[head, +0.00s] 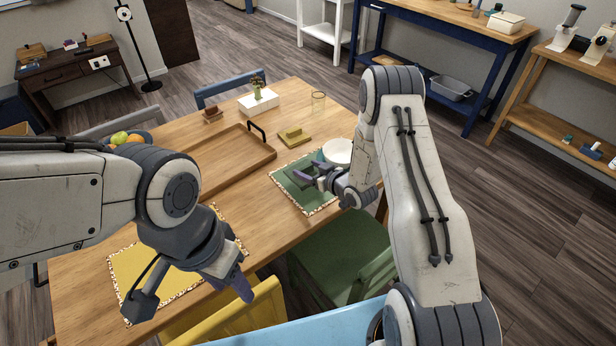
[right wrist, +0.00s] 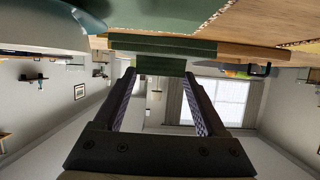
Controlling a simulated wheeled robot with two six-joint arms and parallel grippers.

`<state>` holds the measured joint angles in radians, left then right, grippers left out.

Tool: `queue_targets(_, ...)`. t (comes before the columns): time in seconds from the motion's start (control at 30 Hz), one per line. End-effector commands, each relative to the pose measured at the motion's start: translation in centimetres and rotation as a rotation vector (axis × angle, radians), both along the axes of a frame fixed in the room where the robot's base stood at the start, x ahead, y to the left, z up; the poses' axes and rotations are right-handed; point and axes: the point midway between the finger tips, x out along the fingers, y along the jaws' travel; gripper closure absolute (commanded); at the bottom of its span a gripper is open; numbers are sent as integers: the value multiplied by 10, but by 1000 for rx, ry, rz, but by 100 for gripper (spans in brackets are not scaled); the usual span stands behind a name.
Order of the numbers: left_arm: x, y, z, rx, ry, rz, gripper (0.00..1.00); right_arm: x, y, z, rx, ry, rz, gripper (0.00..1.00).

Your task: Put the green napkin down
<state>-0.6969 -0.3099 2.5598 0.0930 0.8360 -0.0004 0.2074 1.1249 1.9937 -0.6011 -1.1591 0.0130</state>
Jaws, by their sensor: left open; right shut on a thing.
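The green napkin (right wrist: 160,66) is folded, with a raised ridge pinched between the fingertips of my right gripper (right wrist: 162,76) in the right wrist view. Its wider flat part lies close to the green placemat (right wrist: 165,14); I cannot tell whether they touch. In the head view my right gripper (head: 311,172) is low over the green placemat (head: 313,201) and mostly hides the napkin. My left gripper (head: 248,288) is open and empty over the front of the table, near the yellow placemat (head: 135,270).
A white bowl (head: 338,151) stands right beside my right gripper. Green (head: 345,255) and yellow (head: 225,322) chairs stand at the near edge.

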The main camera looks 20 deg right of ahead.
Motion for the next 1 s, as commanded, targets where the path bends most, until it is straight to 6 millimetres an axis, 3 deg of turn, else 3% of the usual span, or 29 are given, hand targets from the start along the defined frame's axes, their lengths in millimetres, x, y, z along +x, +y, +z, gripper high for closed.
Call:
queue_targets(0.4, 0, 0, 9, 0, 0, 0, 50, 5, 3, -42, 0, 2, -1, 80)
queue_targets(0.8, 0, 0, 4, 0, 0, 0, 50, 5, 3, -49, 0, 0, -1, 80)
queue_targets(0.83, 0, 0, 6, 0, 0, 0, 50, 5, 3, -47, 0, 1, 0, 15)
queue_targets(0.87, 0, 0, 6, 0, 0, 0, 50, 5, 3, -47, 0, 1, 0, 3)
queue_targets(0.9, 0, 0, 6, 0, 0, 0, 50, 5, 3, -47, 0, 1, 0, 0)
queue_targets(1.0, 0, 0, 6, 0, 0, 0, 50, 5, 3, -47, 0, 1, 0, 0)
